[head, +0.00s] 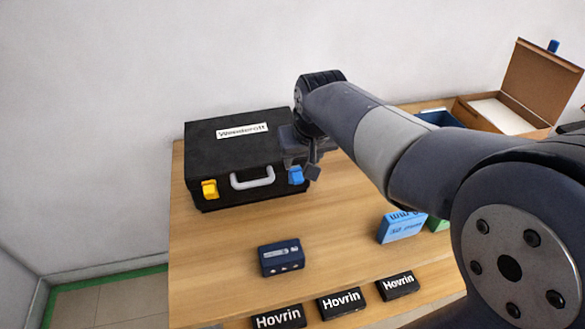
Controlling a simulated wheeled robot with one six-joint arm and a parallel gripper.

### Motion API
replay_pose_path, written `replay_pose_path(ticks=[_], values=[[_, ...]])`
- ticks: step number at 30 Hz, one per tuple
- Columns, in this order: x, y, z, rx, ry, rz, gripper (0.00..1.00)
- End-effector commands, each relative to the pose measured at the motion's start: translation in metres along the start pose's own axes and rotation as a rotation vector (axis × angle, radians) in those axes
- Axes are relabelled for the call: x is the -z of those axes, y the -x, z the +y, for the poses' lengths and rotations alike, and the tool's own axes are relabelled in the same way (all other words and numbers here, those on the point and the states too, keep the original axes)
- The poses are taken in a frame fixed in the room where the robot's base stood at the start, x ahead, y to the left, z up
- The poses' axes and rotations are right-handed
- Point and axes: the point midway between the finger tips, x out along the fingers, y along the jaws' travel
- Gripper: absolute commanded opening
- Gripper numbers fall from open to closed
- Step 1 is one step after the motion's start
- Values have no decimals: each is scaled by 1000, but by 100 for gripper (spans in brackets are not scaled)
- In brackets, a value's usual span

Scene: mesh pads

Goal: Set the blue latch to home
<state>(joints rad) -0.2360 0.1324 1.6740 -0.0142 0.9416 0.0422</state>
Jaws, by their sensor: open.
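The blue latch (296,176) is on the front right of a black case (222,155) standing closed on the wooden table. A yellow latch (209,189) is on the front left, with a grey handle (252,178) between them. My gripper (312,172) is at the case's right front corner, just right of the blue latch in the picture. It is open. Whether a finger touches the latch cannot be told, and part of the gripper is hidden by its own wrist.
A dark blue box (281,257) stands in front of the case. Black Hovrin boxes (341,302) line the front edge. A light blue box (401,227) stands to the right. An open brown box (488,112) is at the back right. My arm crosses the right side.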

Motion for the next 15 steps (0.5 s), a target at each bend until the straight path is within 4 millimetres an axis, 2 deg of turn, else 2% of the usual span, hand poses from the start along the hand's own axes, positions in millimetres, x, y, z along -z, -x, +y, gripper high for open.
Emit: replay_pose_path(ticks=[3, 9, 15], values=[[-2, -25, 0, -1, 0, -7, 47], [-2, -63, 1, -2, 0, -6, 47], [-2, -84, 1, -2, 0, -3, 47]])
